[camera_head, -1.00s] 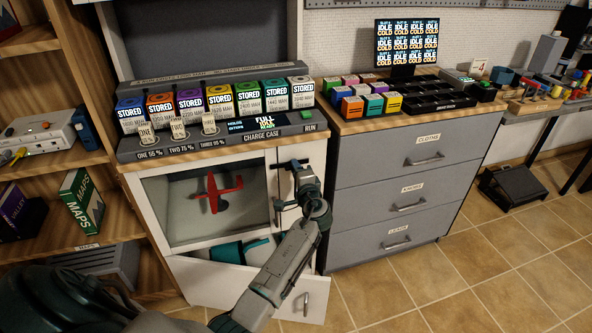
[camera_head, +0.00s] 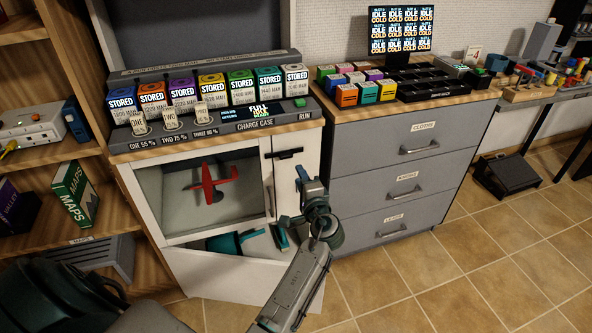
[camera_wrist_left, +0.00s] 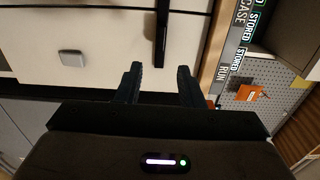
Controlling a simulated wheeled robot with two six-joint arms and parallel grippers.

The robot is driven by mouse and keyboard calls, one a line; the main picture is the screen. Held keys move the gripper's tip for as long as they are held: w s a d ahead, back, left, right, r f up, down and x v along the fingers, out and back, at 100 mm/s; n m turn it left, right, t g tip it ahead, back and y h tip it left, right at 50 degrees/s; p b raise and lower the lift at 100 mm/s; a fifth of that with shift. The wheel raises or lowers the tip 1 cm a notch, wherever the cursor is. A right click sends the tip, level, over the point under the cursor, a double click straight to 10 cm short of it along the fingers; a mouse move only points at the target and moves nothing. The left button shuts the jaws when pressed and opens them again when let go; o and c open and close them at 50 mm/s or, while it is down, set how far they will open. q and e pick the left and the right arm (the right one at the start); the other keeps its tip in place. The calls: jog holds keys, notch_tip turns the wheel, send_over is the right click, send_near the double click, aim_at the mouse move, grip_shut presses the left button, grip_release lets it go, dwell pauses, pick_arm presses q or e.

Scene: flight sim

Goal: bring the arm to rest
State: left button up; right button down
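My left arm reaches up from the bottom of the head view. Its gripper (camera_head: 289,203) is in front of the white cabinet (camera_head: 150,212), below the dark handle (camera_head: 285,153) of the narrow door. In the left wrist view the two fingers (camera_wrist_left: 158,85) stand apart with nothing between them, and the handle (camera_wrist_left: 161,35) is beyond them. The fingers look clear of the handle. My right gripper is not in view.
The charge case (camera_head: 215,130) with several stored batteries tops the cabinet. A red model plane (camera_head: 210,184) sits behind the window. The lower front (camera_head: 240,277) is tilted open, showing teal items (camera_head: 232,241). Grey drawers (camera_head: 395,170) stand to the right. Tiled floor (camera_head: 470,260) is free.

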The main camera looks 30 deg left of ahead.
pick_arm(q)
jog(key=shift+s+d, duration=0.45)
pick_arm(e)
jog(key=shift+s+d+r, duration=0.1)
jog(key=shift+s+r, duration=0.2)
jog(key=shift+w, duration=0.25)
